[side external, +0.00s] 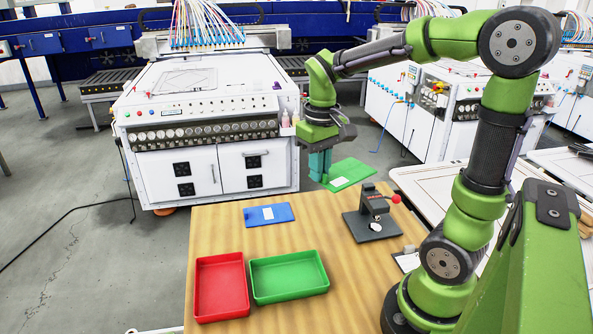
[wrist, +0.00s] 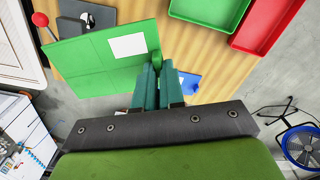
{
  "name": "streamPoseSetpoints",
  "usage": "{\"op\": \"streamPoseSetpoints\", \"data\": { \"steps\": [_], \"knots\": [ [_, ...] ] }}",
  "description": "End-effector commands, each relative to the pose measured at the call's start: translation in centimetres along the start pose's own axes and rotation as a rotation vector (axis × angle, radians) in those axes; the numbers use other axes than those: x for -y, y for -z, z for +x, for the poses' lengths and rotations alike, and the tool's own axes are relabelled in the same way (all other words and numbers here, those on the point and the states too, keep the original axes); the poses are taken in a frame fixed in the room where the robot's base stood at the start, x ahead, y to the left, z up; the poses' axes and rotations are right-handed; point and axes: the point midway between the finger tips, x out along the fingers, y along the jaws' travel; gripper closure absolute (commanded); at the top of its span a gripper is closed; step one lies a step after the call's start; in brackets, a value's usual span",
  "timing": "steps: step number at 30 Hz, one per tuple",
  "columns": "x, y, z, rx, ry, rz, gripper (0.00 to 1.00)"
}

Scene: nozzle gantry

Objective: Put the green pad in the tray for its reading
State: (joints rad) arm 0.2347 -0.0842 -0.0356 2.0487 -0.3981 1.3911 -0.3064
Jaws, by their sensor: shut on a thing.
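The green pad (side external: 352,172) is a flat panel with a white label. My gripper (side external: 320,168) is shut on one edge of it and holds it up near the table's far edge. In the wrist view the pad (wrist: 85,68) spreads to the left of the closed fingers (wrist: 158,85), label side showing. The green tray (side external: 290,276) and the red tray (side external: 221,287) stand side by side at the table's near left. Both look empty. In the wrist view the green tray (wrist: 212,12) and red tray (wrist: 265,24) are at the upper right.
A blue pad (side external: 268,215) with a white label lies on the wooden table (side external: 230,236). A dark device (side external: 370,215) with a red-knobbed lever stands at the table's right. A white machine (side external: 206,130) stands behind the table. Bare wood lies between the blue pad and the trays.

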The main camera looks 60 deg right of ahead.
Motion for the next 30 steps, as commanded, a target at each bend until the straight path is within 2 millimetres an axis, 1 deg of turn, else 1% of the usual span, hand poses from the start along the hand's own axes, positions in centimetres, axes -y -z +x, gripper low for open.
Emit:
{"op": "streamPoseSetpoints", "data": {
  "steps": [1,3,6,7,11,14,15,17,20,24,27,30],
  "knots": [
    [2.0,1.5,-0.1,0.004,0.0,-0.085,1.0],
    [4.6,3.0,-0.1,0.004,0.001,-0.19,1.0],
    [7.7,4.3,0.2,0.004,0.001,-0.294,1.0],
    [8.4,4.6,0.4,0.004,0.001,-0.314,1.0],
    [10.5,4.8,1.2,0.003,0.0,-0.364,1.0],
    [11.8,3.7,2.4,0.004,-0.001,-0.409,1.0],
    [12.5,3.1,3.2,0.005,-0.001,-0.413,1.0],
    [13.4,2.3,4.5,0.006,-0.002,-0.376,1.0],
    [14.6,1.2,6.4,0.005,-0.002,-0.259,1.0],
    [15.9,-0.2,8.8,0.004,-0.003,-0.054,1.0],
    [16.4,-0.7,10.0,0.002,-0.003,0.096,1.0],
    [16.6,-0.9,10.7,0.001,-0.003,0.229,1.0]
  ]
}}
